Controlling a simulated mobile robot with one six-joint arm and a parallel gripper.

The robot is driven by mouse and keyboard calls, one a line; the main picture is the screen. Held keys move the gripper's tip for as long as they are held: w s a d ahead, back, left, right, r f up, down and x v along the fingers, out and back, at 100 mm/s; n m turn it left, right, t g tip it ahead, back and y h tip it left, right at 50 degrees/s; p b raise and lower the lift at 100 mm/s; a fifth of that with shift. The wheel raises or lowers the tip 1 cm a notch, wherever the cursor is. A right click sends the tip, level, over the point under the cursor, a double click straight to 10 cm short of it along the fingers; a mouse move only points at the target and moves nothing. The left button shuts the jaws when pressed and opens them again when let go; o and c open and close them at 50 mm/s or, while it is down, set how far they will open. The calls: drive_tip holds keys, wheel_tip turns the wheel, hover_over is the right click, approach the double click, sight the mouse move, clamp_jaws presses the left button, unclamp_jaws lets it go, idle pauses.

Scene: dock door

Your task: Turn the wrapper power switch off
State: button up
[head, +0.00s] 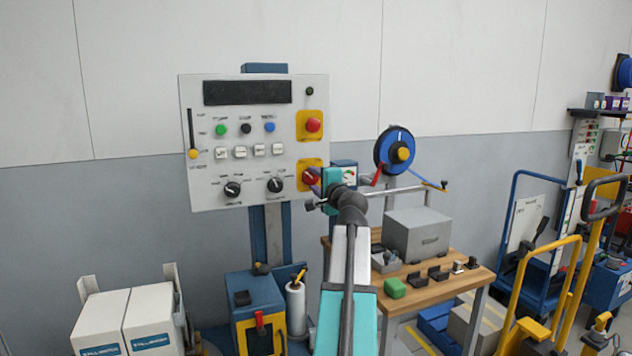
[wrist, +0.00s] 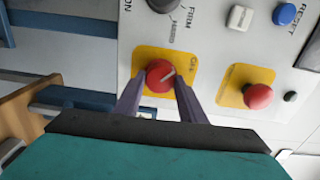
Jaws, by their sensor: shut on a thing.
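The wrapper control panel (head: 254,92) is a light grey board on the wall side. Its power switch (wrist: 160,76) is a red rotary knob on a yellow plate at the panel's lower right; it also shows in the head view (head: 310,177), partly hidden by my gripper. A pale line runs slantwise across the knob's face. My gripper (wrist: 157,86) reaches the knob with one finger on each side and is shut on it. A red mushroom button (wrist: 258,96) sits on a separate yellow plate, above the switch in the head view (head: 314,125).
The panel also carries coloured buttons (head: 246,128), black dials (head: 275,185) and a yellow-tipped slider (head: 193,153). A wooden bench (head: 444,281) with a grey box (head: 417,236) stands to the right. White boxes (head: 150,318) stand at lower left.

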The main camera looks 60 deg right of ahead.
drive_tip(key=o, duration=1.1)
drive_tip(key=shift+s+a, duration=0.1)
drive_tip(key=shift+s, duration=0.05)
drive_tip(key=shift+v, duration=6.75)
